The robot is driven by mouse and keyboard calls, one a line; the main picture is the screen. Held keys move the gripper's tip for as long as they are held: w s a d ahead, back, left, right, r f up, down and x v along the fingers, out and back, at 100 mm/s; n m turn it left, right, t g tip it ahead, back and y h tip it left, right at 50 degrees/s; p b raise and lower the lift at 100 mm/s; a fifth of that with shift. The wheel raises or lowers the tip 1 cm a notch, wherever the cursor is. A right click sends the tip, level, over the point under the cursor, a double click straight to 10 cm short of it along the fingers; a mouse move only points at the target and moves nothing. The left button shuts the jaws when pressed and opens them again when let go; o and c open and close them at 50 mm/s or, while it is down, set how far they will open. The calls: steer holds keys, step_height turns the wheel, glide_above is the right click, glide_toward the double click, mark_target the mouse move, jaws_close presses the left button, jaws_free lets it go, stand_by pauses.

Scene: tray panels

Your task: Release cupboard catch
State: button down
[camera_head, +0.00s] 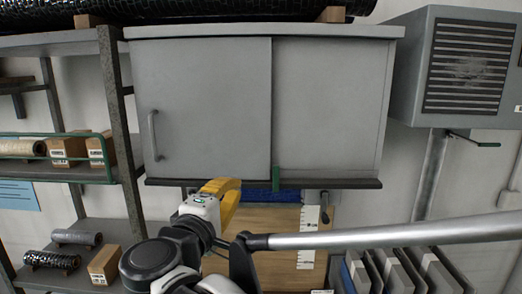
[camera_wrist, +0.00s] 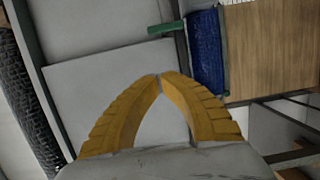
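The grey cupboard (camera_head: 330,110) hangs on the wall with two door panels. The left door (camera_head: 205,105) overlaps the right one and has a bar handle (camera_head: 153,135) at its left. A green catch (camera_head: 276,178) stands upright at the bottom edge, where the doors meet; it also shows in the wrist view (camera_wrist: 167,27). My gripper (camera_head: 232,188) has yellow fingers just below the cupboard's bottom edge, left of the catch and apart from it in the picture. In the wrist view the fingertips (camera_wrist: 160,77) meet, with nothing between them.
A dark ledge (camera_head: 340,183) runs under the cupboard. Below are a blue brush-like strip (camera_head: 262,196) and a wooden board (camera_head: 262,222). A shelf rack (camera_head: 120,130) stands left, a grilled box (camera_head: 460,65) right. A grey rail (camera_head: 400,232) crosses the lower right.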

mark_target(266, 163)
steer(key=shift+a+r, duration=0.25)
steer(key=p+x, duration=0.2)
steer(key=x, duration=0.8)
steer(key=shift+r, duration=0.15)
steer(key=d+p, duration=0.1)
steer(key=d, duration=0.3)
steer(key=shift+s, duration=0.2)
steer(key=shift+w, duration=0.15)
steer(key=shift+d, duration=0.1)
